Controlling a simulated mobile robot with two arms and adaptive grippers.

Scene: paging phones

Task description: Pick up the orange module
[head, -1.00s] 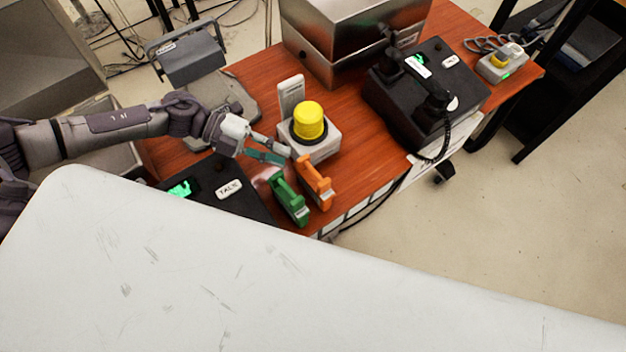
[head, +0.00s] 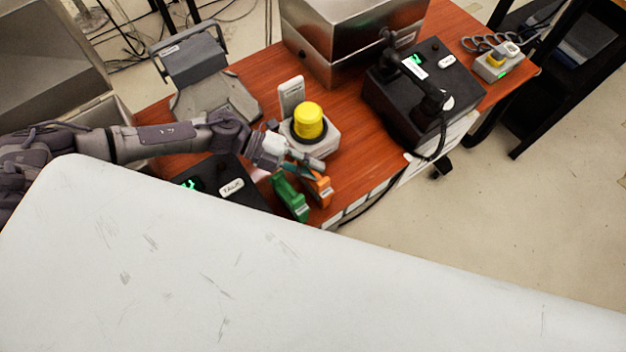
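The orange module (head: 321,191) stands near the front edge of the wooden table, just right of the green module (head: 291,197). My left gripper (head: 312,168) comes in from the left, with its fingertips at the top of the orange module and partly covering it. Its fingers look apart, one grey and one teal-sided. I cannot tell whether they touch the module. My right gripper is not in view.
A grey box with a yellow button (head: 309,122) stands right behind the gripper. A black phone (head: 425,85) sits to the right and a black TALK unit (head: 232,188) to the left. A metal box (head: 350,40) is at the back. My large white body surface fills the foreground.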

